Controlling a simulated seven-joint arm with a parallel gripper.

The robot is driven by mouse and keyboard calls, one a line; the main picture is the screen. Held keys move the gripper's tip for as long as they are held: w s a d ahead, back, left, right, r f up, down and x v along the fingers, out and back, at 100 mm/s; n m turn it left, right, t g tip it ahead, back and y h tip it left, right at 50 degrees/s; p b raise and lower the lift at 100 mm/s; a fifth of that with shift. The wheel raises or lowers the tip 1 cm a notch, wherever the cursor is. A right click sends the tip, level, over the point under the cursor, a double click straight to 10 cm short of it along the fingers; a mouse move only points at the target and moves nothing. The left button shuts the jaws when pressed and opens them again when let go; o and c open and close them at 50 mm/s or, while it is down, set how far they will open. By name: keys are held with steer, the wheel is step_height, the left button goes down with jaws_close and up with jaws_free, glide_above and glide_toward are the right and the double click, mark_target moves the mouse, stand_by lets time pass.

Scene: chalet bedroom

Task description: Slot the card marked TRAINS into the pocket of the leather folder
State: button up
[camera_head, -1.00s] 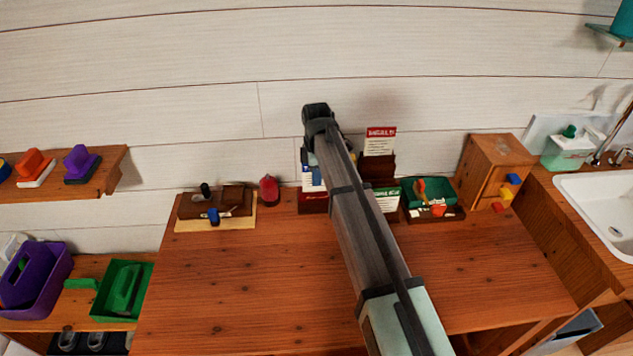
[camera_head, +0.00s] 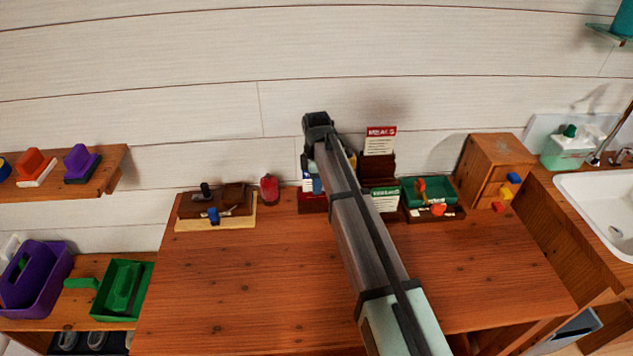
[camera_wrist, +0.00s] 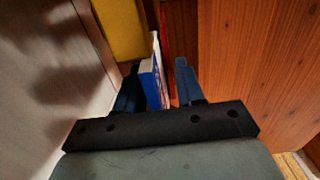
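My gripper (camera_wrist: 160,85) is open in the wrist view, with its two blue fingers on either side of a blue-and-white card (camera_wrist: 154,72). A gap shows between the card and the right finger. No heading on this card is readable, so I cannot tell if it is TRAINS. In the head view my arm largely hides the gripper and this card. A red-headed card (camera_head: 380,142) that seems to read MEALS and a green-headed card (camera_head: 386,200) stand just right of it. A brown, leather-like piece (camera_head: 238,194) lies on a tan mat at the left; I cannot make out a pocket.
A red object (camera_head: 269,190) stands between the mat and the cards. A green tray (camera_head: 430,190) with small items and a wooden drawer box (camera_head: 494,165) stand at the right. The front of the wooden desk (camera_head: 240,290) is clear. The wall is close behind.

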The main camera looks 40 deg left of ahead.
steer(key=shift+r, duration=0.1)
step_height(320, 180, up, 12)
steer(key=shift+r, duration=0.1)
stand_by(0.5)
stand_by(0.4)
